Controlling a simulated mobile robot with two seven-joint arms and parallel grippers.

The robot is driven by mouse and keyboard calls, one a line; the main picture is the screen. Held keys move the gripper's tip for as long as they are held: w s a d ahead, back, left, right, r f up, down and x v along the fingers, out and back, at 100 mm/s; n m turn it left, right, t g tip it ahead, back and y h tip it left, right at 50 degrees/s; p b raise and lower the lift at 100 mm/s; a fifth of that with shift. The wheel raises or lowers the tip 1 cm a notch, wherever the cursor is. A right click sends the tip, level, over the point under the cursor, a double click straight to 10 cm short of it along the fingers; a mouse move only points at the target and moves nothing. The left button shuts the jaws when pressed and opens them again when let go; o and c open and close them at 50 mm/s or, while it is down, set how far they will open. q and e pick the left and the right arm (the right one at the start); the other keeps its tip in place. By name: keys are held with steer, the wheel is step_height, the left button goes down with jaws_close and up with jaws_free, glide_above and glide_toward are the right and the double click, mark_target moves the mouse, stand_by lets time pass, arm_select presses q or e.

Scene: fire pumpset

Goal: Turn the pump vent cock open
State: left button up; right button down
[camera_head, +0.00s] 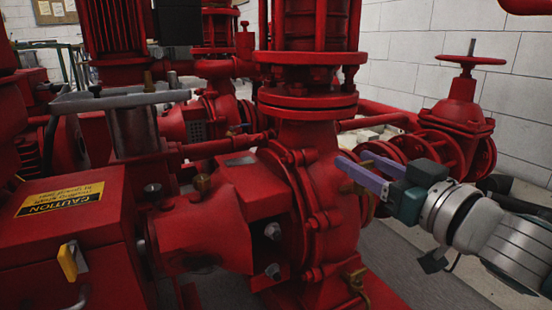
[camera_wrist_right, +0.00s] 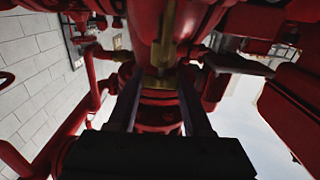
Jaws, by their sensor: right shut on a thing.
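The pump vent cock is a small brass fitting (camera_head: 367,163) on the right flank of the red pump casing (camera_head: 318,205), partly hidden by my fingers. It also shows in the right wrist view (camera_wrist_right: 161,72) as a brass body with a narrow lever between the finger ends. My right gripper (camera_head: 362,173), with purple-grey fingers, reaches in from the right and is shut on the vent cock. The fingers also flank it in the right wrist view (camera_wrist_right: 160,92). The exact lever angle is hard to tell. My left gripper is not in view.
A red valve with a handwheel (camera_head: 468,60) stands at the back right, near red pipes. Another brass cock (camera_head: 356,280) sits low on the casing. A red box with a caution label (camera_head: 60,199) and yellow handle (camera_head: 67,261) is at left.

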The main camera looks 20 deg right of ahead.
steer(key=shift+n+y, duration=0.3)
steer(key=shift+y, duration=0.2)
steer(key=n+y, duration=0.1)
steer(key=y, duration=0.1)
steer(key=shift+d+n+g+y, duration=0.1)
steer(key=shift+n+g+y, duration=0.2)
steer(key=shift+n+y, duration=0.1)
steer(key=shift+f+n+g+y+b, duration=0.15)
steer(key=shift+n+g+y+b, duration=0.25)
steer(key=shift+n+y, duration=0.65)
steer(key=n+g+y+b, duration=0.3)
steer(key=y+b, duration=0.1)
steer(key=b, duration=0.3)
steer(key=n+g+y+b, duration=0.3)
steer(key=g+y+b, duration=0.1)
steer(key=b, duration=0.3)
steer(key=shift+f+n+g+y, duration=0.15)
steer(key=shift+n+g+y, duration=0.1)
steer(key=shift+n+g, duration=0.1)
steer(key=shift+r+n+g+y+b, duration=0.2)
steer(key=shift+n+g+y+b, duration=0.35)
steer(key=shift+b, duration=0.45)
steer(key=shift+c, duration=1.6)
jaws_free()
steer(key=shift+r, duration=0.1)
